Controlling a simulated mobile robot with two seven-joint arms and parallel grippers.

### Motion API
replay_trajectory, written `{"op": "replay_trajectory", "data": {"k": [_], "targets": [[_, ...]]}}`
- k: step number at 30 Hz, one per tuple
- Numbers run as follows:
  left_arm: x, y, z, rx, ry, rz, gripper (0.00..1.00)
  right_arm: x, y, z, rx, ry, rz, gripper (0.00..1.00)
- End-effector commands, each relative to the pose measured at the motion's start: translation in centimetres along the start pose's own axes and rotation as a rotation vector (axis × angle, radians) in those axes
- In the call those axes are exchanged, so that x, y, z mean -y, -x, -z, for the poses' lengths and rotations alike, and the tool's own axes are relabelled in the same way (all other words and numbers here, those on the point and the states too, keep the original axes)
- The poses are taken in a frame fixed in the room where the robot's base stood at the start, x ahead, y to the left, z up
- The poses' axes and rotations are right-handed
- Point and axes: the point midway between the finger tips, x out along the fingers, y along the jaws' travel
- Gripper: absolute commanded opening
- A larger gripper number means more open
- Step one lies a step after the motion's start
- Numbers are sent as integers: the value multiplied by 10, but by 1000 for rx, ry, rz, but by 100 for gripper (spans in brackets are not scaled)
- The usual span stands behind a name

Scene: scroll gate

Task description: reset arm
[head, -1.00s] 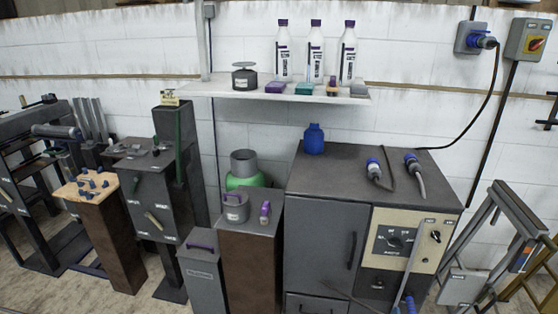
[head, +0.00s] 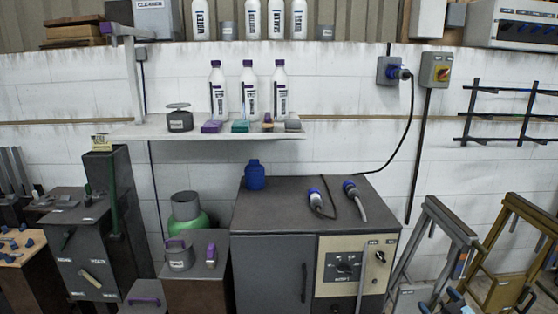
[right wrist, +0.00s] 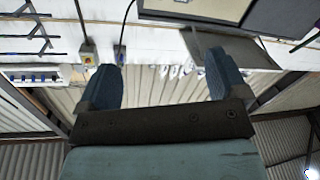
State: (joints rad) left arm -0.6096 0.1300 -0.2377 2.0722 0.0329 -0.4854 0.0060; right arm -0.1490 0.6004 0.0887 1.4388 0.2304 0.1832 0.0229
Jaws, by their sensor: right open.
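My right gripper (right wrist: 162,80) shows in the right wrist view with its two blue-padded fingers wide apart. Nothing is between them. Behind the fingers are the corrugated upper wall and the white wall, with the picture turned over. In the head view, at most a small dark and blue part shows at the bottom right edge, too little to tell what it is. My left gripper is in neither view.
A dark cabinet (head: 262,262) with a control panel (head: 345,266) stands ahead, a blue bottle (head: 255,175) and blue plugs on top. Above it is a white shelf (head: 215,131) with bottles. Stands and posts are at the left, trestles (head: 437,235) at the right.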

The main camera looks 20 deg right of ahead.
Motion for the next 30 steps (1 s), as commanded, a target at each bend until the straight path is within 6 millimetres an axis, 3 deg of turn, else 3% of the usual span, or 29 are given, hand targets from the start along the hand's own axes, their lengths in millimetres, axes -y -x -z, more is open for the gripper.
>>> {"op": "replay_trajectory", "data": {"k": [5, 12, 18, 24, 30], "targets": [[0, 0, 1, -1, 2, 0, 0, 78, 41, -8, 122, 45, 147, 92], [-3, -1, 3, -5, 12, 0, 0, 192, 134, -10, 313, 109, 365, 92], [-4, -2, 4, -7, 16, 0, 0, 250, 203, 1, 423, 142, 490, 92], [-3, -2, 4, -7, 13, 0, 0, 291, 262, 18, 505, 153, 579, 92], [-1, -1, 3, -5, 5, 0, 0, 325, 260, 29, 503, 11, 535, 92]]}}
